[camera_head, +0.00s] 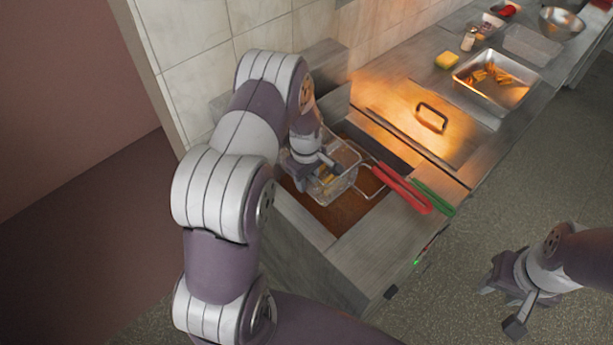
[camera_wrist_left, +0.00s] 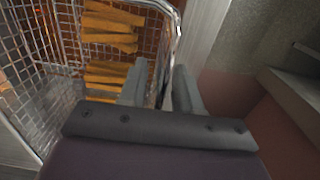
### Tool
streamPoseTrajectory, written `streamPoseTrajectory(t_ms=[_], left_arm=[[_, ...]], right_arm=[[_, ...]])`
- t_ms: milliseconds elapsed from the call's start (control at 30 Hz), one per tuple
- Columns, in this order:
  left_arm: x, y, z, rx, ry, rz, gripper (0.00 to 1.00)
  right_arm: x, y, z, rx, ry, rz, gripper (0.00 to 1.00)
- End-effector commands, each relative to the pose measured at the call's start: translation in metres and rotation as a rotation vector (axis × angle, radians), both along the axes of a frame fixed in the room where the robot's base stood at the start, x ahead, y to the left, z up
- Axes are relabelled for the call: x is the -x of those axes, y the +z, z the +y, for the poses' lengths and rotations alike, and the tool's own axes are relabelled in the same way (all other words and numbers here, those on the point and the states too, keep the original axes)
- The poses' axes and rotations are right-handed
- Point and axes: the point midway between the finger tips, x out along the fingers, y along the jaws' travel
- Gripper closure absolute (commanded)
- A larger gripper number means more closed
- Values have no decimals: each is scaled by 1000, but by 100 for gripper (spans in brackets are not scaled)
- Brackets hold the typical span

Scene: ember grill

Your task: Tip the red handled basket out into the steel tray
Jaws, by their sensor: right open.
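A wire basket (camera_head: 347,183) with yellow fries sits over the fryer well, and a red handle (camera_head: 402,189) reaches from its side over the counter edge. My left gripper (camera_head: 318,171) is at the basket's near left side, pointing down. In the left wrist view, its fingers (camera_wrist_left: 161,88) stand on either side of the basket's rim (camera_wrist_left: 172,40) with a narrow gap. I cannot tell whether they press on it. The steel tray (camera_head: 465,79) is at the upper right with some fries in it. My right gripper (camera_head: 502,305) is open and empty over the floor.
A green handle (camera_head: 433,197) lies beside the red one. A metal cover with a black handle (camera_head: 432,117) lies between fryer and tray. A yellow sponge (camera_head: 447,60), a shaker (camera_head: 468,40) and a clear container (camera_head: 527,45) stand near the tray. A tiled wall backs the counter.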

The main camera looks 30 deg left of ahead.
Motion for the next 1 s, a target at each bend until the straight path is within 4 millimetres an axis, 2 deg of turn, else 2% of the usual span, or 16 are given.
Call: streamPoseTrajectory(t_ms=[67, 100, 167, 267, 367, 400, 667, 767, 867, 1000], left_arm=[[0, 0, 0, 0, 0, 0, 67], [0, 0, 0, 0, -1, 0, 80], [0, 0, 0, 0, -1, 0, 100], [0, 0, 0, 0, -1, 0, 100], [0, 1, 0, 0, -1, 0, 70], [0, 1, 0, 0, -1, 0, 62], [0, 1, 0, 0, -1, 0, 62], [-1, 9, 0, 0, -1, -2, 62], [-1, 30, 1, -2, -1, -7, 62], [0, 69, 1, -1, 0, -7, 62]], right_arm=[[0, 0, 0, 0, 0, 0, 57], [0, 0, 0, 0, 0, 0, 57], [0, 0, 0, 0, 0, 0, 57], [0, 0, 0, 0, 0, 0, 57], [0, 0, 0, 0, 0, 0, 57], [0, 0, 0, 0, 0, 0, 57], [0, -1, 0, 0, 0, 0, 57], [0, -5, 0, 0, 0, 0, 57], [0, -13, 0, 0, 0, 0, 57], [0, -25, 0, 0, 0, 0, 57]])
